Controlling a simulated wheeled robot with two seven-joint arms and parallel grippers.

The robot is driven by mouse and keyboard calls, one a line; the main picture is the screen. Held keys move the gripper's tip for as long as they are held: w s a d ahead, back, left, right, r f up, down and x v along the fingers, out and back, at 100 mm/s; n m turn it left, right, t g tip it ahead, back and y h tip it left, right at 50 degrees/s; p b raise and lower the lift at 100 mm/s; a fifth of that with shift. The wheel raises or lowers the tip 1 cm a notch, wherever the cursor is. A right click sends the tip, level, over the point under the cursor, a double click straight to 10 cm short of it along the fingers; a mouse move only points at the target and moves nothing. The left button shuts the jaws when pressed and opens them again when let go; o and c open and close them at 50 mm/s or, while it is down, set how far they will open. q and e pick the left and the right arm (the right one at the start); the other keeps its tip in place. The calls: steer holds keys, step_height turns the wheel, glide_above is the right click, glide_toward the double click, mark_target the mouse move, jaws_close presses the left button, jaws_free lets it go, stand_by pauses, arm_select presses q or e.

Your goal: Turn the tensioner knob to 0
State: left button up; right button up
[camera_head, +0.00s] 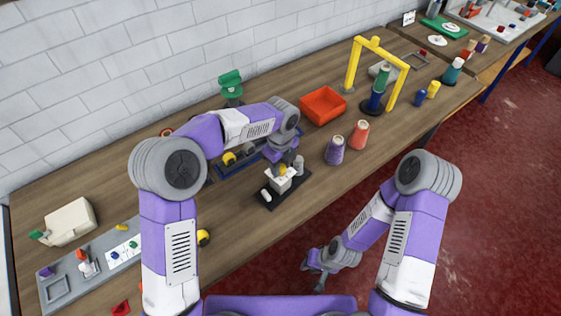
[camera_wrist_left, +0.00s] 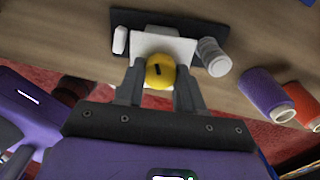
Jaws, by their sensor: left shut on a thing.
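The tensioner knob (camera_wrist_left: 161,71) is a yellow round knob with a short dark mark, on a white plate (camera_wrist_left: 178,46) of a unit with a dark base (camera_head: 268,201). In the head view the knob (camera_head: 282,170) is small below my left wrist. My left gripper (camera_wrist_left: 160,78) has its two grey fingers on either side of the knob, shut on it. No scale numbers can be read on the plate. My right gripper (camera_head: 315,278) hangs over the red floor, away from the table; its fingers are too small to judge.
A purple spool (camera_head: 334,150) and a red spool (camera_head: 358,135) stand right of the unit. A grey spool (camera_wrist_left: 212,57) is close beside it. An orange bin (camera_head: 323,106) and a yellow frame (camera_head: 378,48) stand farther back. The table front is mostly clear.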

arm_select(q)
steer(key=n+p, duration=0.1)
steer(key=n, duration=0.5)
steer(key=shift+n+p, duration=0.3)
steer(key=shift+p, duration=0.1)
steer(key=n, duration=0.3)
steer(key=shift+n+p, duration=0.4)
steer(key=shift+n, duration=1.8)
steer(key=o, duration=1.1)
steer(key=shift+c, duration=0.2)
